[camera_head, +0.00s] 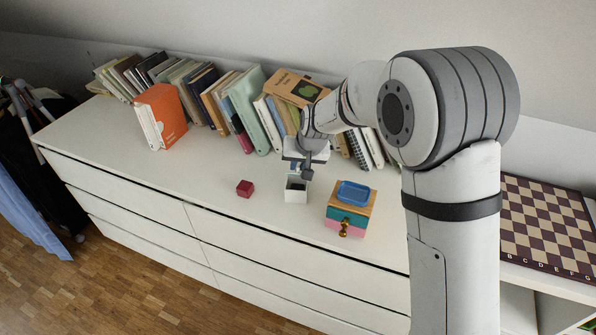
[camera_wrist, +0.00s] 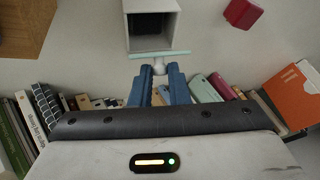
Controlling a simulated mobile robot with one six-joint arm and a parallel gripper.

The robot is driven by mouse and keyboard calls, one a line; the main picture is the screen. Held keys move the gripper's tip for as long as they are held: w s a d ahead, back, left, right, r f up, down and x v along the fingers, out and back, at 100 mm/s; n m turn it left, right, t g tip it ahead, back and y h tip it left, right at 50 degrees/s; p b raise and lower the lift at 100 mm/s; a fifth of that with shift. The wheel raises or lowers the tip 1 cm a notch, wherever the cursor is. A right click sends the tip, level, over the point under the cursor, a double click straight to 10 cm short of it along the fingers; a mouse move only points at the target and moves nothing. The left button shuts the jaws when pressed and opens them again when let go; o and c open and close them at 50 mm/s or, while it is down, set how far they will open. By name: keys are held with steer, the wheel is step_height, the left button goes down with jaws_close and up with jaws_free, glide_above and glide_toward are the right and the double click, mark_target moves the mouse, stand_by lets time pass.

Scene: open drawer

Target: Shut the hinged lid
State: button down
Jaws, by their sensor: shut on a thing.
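A small white box (camera_head: 296,196) stands on the white dresser, its top open. In the wrist view, the open box (camera_wrist: 127,32) shows a dark grey inside. Its pale teal lid (camera_wrist: 159,54) appears nearly edge-on along the box's near side, swung open and standing up. A pale knob (camera_wrist: 158,66) sticks out from the lid. My gripper (camera_head: 295,171) is just behind the box, and its blue fingers (camera_wrist: 159,75) are closed around the knob. The fingers partly hide the knob, and the hinge is hard to see.
A red cube (camera_head: 245,188) lies left of the box. A small wooden chest (camera_head: 347,217) with a blue tray (camera_head: 353,192) on top stands to the right. Books (camera_head: 245,104) line the wall behind my gripper. The dresser top (camera_head: 205,170) is clear at the left front.

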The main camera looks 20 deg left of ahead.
steer(key=shift+s+f+t+b, duration=0.6)
steer(key=shift+t+b, duration=0.3)
steer(key=shift+b, duration=1.6)
steer(key=t+b, duration=0.1)
steer(key=b, duration=0.3)
steer(key=s+f+b, duration=0.1)
steer(key=b, duration=0.3)
steer(key=shift+d+n+t+y, duration=0.15)
steer(key=shift+n+t+y, duration=0.15)
steer(key=shift+t+y, duration=0.1)
steer(key=t+b, duration=0.1)
steer(key=b, duration=0.5)
steer(key=s+f+t+b, duration=0.1)
steer(key=b, duration=0.5)
steer(key=t+b, duration=0.1)
steer(key=b, duration=0.5)
steer(key=shift+s+d+f+y, duration=0.15)
steer(key=shift+s+f+y, duration=0.05)
steer(key=shift+f+y, duration=0.2)
steer(key=b, duration=0.2)
steer(key=t+b, duration=0.1)
steer(key=b, duration=0.2)
steer(key=shift+s+f+n+t, duration=0.1)
steer(key=shift+s+n+t, duration=0.1)
steer(key=shift+n+t, duration=0.1)
steer(key=shift+s+d+t+y+b, duration=0.15)
steer(key=shift+t+y+b, duration=0.25)
steer(key=shift+b, duration=0.95)
